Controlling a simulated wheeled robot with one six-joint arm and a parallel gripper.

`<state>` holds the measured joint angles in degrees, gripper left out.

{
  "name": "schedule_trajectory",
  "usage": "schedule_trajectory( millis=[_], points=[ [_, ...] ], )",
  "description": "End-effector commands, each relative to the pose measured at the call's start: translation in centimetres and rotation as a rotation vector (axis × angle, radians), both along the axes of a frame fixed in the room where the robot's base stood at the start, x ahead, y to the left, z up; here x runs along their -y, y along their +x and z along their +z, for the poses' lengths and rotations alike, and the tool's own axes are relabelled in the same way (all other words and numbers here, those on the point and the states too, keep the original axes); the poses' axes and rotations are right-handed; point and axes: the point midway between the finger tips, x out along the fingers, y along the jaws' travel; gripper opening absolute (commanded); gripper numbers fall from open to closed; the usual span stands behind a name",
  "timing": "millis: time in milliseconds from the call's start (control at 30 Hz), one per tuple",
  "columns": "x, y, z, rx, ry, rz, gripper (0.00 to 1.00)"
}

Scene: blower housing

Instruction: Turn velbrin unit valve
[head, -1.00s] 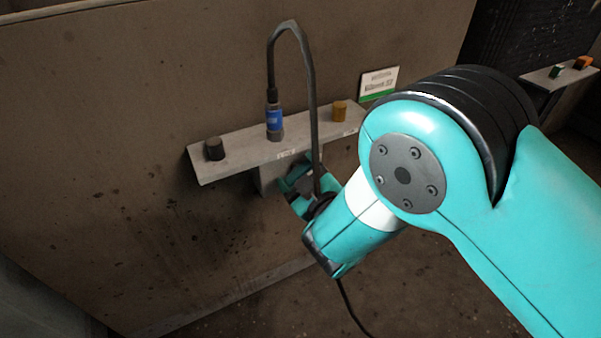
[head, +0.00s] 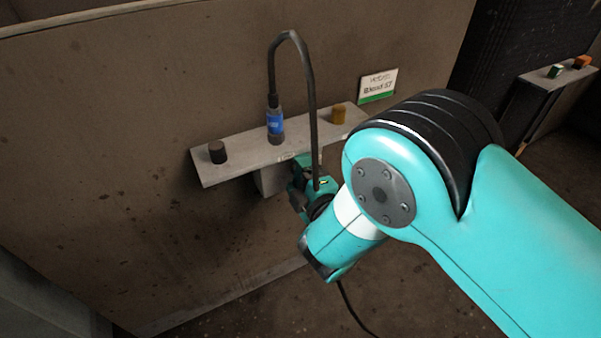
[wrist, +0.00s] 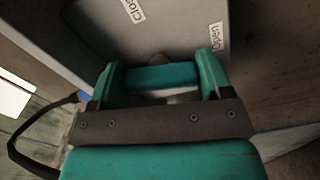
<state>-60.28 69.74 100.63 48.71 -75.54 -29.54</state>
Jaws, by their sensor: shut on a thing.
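The valve sits on the front of a grey box with labels reading "Open" (wrist: 215,37) and "Clos..." (wrist: 132,10). Only a small roundish part of the valve (wrist: 158,58) shows beyond the fingers in the wrist view; its handle is mostly hidden. My teal gripper (wrist: 160,76) is shut on the valve, between and below the two labels. In the head view my gripper (head: 304,182) is under the shelf, against the box front, partly covered by the hanging cable and my arm. I cannot read the valve's exact angle.
The grey shelf (head: 232,165) above carries a dark knob (head: 217,152), a blue-banded connector (head: 275,124) and an amber knob (head: 338,115). A black cable (head: 312,90) arches from the connector down past my gripper. A green-edged sign (head: 377,86) is on the wall panel.

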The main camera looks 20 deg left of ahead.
Motion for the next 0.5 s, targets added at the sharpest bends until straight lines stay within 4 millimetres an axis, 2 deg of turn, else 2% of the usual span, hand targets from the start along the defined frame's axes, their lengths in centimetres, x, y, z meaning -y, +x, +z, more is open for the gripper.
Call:
schedule_trajectory(
  millis=[500],
  points=[
    [-0.24, -0.28, 0.01, 0.051, -0.039, 0.009, 0.49]
  ],
)
